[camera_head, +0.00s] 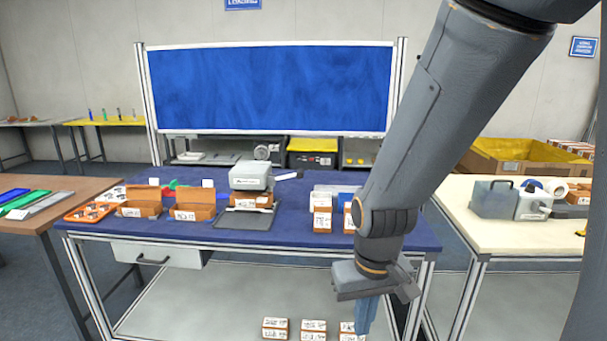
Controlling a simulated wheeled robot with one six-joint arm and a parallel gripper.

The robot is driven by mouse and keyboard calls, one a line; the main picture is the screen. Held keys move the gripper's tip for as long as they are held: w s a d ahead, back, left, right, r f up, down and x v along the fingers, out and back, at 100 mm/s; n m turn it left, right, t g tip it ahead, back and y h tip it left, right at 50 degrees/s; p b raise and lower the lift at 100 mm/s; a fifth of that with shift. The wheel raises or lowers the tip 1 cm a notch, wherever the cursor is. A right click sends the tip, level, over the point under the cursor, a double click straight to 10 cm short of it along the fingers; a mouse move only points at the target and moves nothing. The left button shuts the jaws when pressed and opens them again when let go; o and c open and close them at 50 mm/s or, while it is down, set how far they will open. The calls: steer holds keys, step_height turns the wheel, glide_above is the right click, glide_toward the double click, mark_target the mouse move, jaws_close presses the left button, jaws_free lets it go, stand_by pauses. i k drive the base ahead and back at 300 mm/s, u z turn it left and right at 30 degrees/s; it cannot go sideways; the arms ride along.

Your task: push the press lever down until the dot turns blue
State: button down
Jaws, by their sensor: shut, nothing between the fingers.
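The press (250,177) is a pale grey machine on the blue table, left of the picture's middle. Its lever (288,175) is a light bar with a dark part near the body, sticking out to the right and close to level. An orange and white labelled box (249,201) sits under the press head. I cannot make out the dot at this size. My gripper (364,325) hangs at the lower right, in front of the table's front edge and well apart from the lever. Its blue fingers point down, shut and empty.
The blue table (150,231) holds open cardboard boxes (195,204) left of the press and small labelled boxes (322,219) to its right. More small boxes (313,329) lie on the lower shelf. A cream table (490,228) stands at right. A blue panel (270,90) stands behind.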

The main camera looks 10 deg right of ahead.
mark_target(300, 173)
steer(key=u, duration=1.55)
steer(key=i, duration=1.6)
steer(key=z, duration=2.35)
steer(key=i, duration=0.5)
steer(key=z, duration=0.05)
